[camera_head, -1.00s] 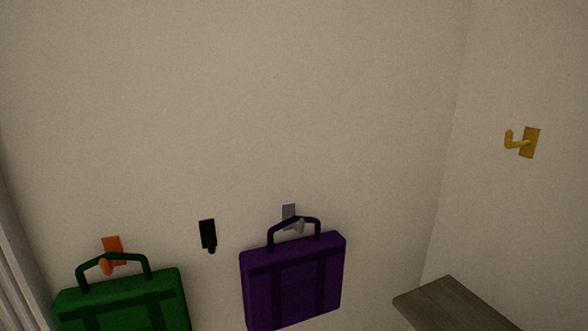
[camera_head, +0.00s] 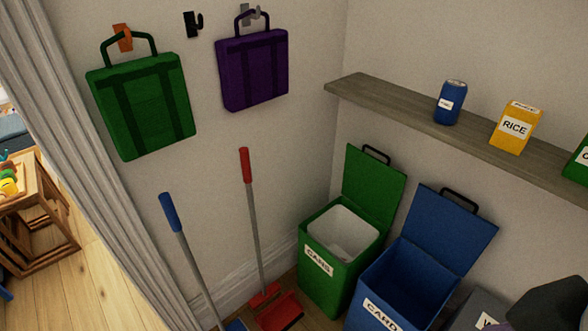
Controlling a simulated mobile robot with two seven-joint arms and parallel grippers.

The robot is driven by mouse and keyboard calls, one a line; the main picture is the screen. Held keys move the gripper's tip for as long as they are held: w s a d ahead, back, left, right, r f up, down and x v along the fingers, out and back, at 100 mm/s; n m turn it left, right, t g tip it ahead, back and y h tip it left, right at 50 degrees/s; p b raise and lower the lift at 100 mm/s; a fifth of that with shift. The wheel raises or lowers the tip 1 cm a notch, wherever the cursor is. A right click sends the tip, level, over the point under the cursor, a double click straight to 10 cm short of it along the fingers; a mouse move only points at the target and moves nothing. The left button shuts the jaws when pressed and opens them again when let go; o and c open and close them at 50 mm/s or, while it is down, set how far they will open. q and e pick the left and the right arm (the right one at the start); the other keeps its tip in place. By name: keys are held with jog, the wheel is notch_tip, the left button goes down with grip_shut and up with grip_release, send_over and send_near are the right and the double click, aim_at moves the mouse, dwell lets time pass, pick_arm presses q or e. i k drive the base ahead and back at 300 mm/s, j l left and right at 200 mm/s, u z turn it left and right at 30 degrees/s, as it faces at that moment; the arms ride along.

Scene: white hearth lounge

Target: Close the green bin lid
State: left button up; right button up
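The green bin (camera_head: 325,275) stands on the floor in the corner, right of the middle in the head view, with a label reading CANS. Its green lid (camera_head: 374,187) is open, raised upright at the back of the bin by the wall, with a black handle (camera_head: 377,155) on its top edge. A whitish liner or inside (camera_head: 342,232) shows in the bin's opening. No gripper fingers show in the head view. A dark rounded shape (camera_head: 552,303) at the lower right corner is cut off, and I cannot tell what it is.
A blue bin (camera_head: 405,285) with its lid (camera_head: 449,230) open stands right of the green one, then a grey bin (camera_head: 478,310). A shelf (camera_head: 400,112) with a can and boxes is above. A red broom (camera_head: 254,215) and dustpan, and a blue-handled tool (camera_head: 181,235), stand left.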

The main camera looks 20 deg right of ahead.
aim_at(370, 183)
jog(key=i+l, duration=0.6)
jog(key=l, duration=0.15)
jog(key=i+l, duration=0.65)
jog(key=l, duration=0.1)
